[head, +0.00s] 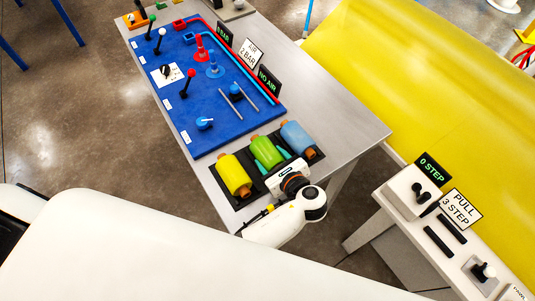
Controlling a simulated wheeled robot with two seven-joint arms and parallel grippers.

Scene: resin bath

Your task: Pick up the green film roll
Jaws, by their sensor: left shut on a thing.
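The green film roll (265,149) lies in the middle of a black tray (245,201), between a yellow roll (233,172) and a blue roll (296,137). My left gripper (272,161) reaches in from the near side of the table. Its teal fingers are on either side of the green roll's near end and shut on it. The roll's near end is partly hidden by the gripper. I cannot tell whether the roll is lifted off the tray. My right gripper is not in view.
A blue panel (228,114) with levers, valves and signs covers the table's far left part. The grey tabletop (335,125) is bare to the right of the rolls. A yellow sheet (400,85) and a control stand (405,190) are at the right.

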